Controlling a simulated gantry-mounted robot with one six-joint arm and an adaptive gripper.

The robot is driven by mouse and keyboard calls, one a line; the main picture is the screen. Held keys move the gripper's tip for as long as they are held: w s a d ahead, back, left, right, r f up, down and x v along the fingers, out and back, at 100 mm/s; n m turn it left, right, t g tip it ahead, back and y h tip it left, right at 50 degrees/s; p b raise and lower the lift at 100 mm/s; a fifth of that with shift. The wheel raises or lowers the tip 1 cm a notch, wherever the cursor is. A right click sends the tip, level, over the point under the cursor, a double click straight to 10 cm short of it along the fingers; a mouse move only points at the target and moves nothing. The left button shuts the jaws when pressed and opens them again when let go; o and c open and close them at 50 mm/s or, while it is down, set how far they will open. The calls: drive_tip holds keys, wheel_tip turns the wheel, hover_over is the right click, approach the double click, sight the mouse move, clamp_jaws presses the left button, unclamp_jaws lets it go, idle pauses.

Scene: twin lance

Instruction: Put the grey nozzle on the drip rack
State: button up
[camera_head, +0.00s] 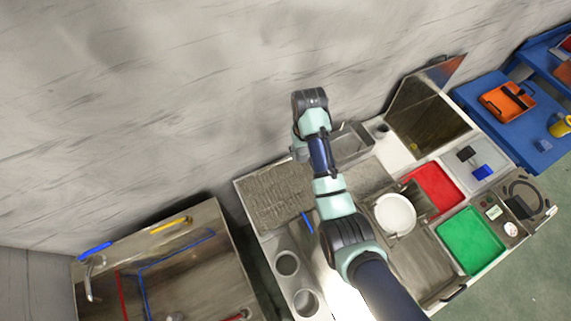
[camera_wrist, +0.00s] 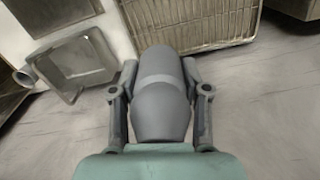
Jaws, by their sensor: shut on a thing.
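The grey nozzle (camera_wrist: 162,112) is a smooth, rounded grey body with a lighter band. It fills the middle of the wrist view, between the two fingers of my gripper (camera_wrist: 158,82), which is shut on it. A ribbed grey-brown tray, which looks like the drip rack (camera_wrist: 225,22), lies beyond the nozzle to the upper right in the wrist view. In the head view the drip rack (camera_head: 270,190) is left of my arm. My gripper (camera_head: 299,152) is mostly hidden behind my wrist there, beside the rack's back edge. I cannot tell the nozzle's height above the counter.
A square metal basin (camera_head: 352,143) stands right of my gripper, with a small grey cup (camera_head: 382,131) beside it. A white plate (camera_head: 395,213), a red tray (camera_head: 434,188) and a green tray (camera_head: 470,240) are toward the front right. The wall is close behind.

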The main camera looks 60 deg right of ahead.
drive_tip(key=shift+s+a+r, duration=0.25)
drive_tip(key=shift+s+a, duration=0.15)
drive_tip(key=b, duration=0.8)
hover_over(300, 182)
wheel_tip(300, 182, down, 15)
drive_tip(key=shift+f, duration=0.15)
drive_tip(key=shift+f+b, duration=0.4)
drive_tip(key=shift+f, duration=1.85)
drive_tip(key=shift+f, duration=0.15)
drive_tip(key=o, duration=1.2)
wheel_tip(300, 182, up, 12)
drive_tip(key=p, duration=0.2)
drive_tip(key=shift+p, duration=0.3)
